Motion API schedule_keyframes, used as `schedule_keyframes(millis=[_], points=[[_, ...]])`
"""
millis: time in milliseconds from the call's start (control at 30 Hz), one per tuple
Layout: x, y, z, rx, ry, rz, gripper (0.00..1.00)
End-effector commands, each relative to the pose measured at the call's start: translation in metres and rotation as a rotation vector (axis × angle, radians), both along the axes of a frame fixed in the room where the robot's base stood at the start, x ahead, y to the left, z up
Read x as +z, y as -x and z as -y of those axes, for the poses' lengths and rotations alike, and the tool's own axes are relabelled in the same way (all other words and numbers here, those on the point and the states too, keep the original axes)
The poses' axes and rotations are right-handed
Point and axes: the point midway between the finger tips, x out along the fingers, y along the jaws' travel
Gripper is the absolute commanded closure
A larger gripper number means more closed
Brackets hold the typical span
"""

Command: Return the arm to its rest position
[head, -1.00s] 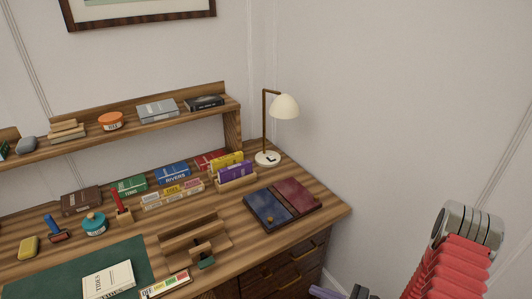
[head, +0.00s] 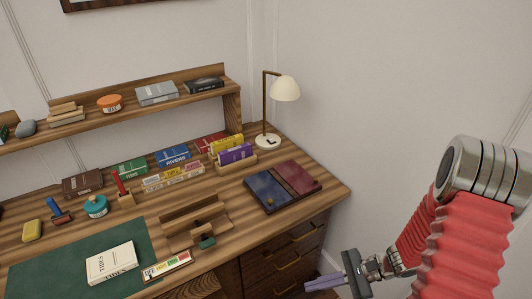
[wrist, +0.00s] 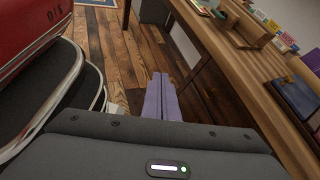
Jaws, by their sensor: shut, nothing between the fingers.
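My arm, with a red ribbed sleeve (head: 462,245) and a silver joint, rises at the right of the head view. My gripper (head: 308,287) is low in that view, in front of the desk's drawers and clear of the desk top. Its two purple fingers lie together with nothing between them. In the wrist view, the gripper (wrist: 161,82) points out over the plank floor, beside the desk edge, with its fingers side by side.
The wooden desk (head: 335,192) carries books, a lamp (head: 285,90), a green mat (head: 50,268) and a blue and red folder (head: 283,186). Drawers (head: 285,258) face my gripper. In the wrist view, my red body (wrist: 25,30) is at left; open floor (wrist: 125,50) lies ahead.

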Motion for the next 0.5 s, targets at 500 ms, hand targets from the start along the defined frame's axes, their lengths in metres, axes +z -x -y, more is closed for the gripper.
schedule_keyframes(millis=[500], points=[[0.038, 0.028, 0.008, 0.257, 0.2, 0.123, 1.0]])
